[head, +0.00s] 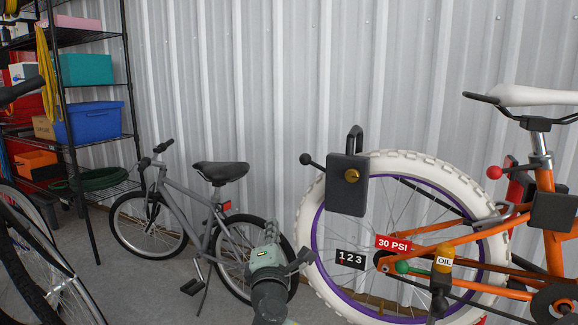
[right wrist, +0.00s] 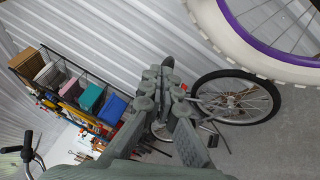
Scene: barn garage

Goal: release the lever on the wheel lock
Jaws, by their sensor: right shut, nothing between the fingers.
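The wheel lock (head: 348,190) is a dark grey box with a brass keyhole and a shackle on top, at the upper left of the orange bike's white tire. Its lever (head: 307,159) sticks out left and slightly up, ending in a black ball knob. My right gripper (head: 292,262) is shut and empty. In the head view it shows below and left of the lock, apart from the lever. It also shows shut in the right wrist view (right wrist: 160,82), where the lock and lever are not visible. My left gripper is not in view.
The orange bike (head: 545,180) has a red-knobbed lever (head: 494,172), an oil bottle (head: 444,260) and a 30 PSI tag near its wheel. A grey bike (head: 178,195) stands behind my right gripper. Shelves (head: 92,145) stand at left, before a corrugated wall.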

